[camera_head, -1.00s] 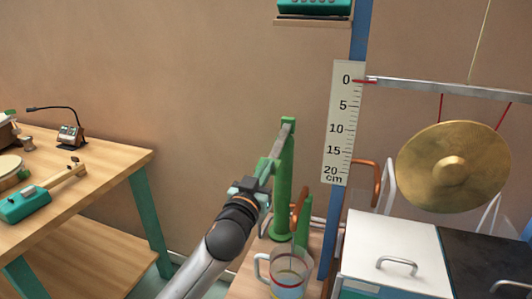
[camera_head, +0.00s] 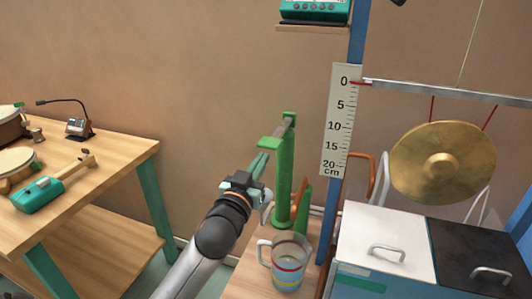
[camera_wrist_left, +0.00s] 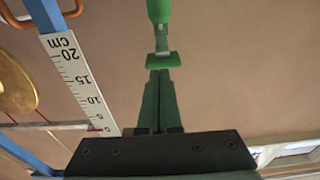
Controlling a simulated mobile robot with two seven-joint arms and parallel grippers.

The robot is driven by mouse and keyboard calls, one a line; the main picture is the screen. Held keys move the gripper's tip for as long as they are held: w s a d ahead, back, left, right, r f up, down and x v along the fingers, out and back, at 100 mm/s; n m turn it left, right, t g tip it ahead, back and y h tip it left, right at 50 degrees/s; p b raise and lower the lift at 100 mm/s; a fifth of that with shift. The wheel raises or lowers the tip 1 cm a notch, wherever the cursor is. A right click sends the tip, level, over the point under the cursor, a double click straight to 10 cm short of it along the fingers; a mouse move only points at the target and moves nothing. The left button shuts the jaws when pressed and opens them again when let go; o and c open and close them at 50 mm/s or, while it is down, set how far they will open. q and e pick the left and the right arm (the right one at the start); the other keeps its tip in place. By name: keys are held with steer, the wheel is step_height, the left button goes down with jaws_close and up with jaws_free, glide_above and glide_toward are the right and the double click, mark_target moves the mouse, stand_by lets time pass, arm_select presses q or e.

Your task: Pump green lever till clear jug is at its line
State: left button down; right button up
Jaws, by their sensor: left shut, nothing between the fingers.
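The green pump (camera_head: 284,180) stands upright on a wooden surface. Its lever (camera_head: 270,143) has a grey bar and a flat green end pad, and reaches toward me from the top of the post. My left gripper (camera_head: 259,164) is shut and empty, with its fingertips just below the pad in the head view. In the left wrist view the fingertips (camera_wrist_left: 159,74) point at the pad (camera_wrist_left: 163,60); I cannot tell whether they touch. The clear jug (camera_head: 288,250) stands in front of the pump, with a red band around it and bluish colour low down. My right gripper is out of view.
A ruler board (camera_head: 340,120) on a blue post stands right of the pump. A gong (camera_head: 440,162) hangs farther right, above a white-lidded box (camera_head: 385,232). A wooden table (camera_head: 110,165) with drums and a teal device (camera_head: 38,195) is at left.

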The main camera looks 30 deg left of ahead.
arm_select(q)
steer(key=shift+r+v, duration=0.15)
steer(key=shift+v, duration=1.25)
steer(key=shift+r+v, duration=0.1)
steer(key=shift+v, duration=1.25)
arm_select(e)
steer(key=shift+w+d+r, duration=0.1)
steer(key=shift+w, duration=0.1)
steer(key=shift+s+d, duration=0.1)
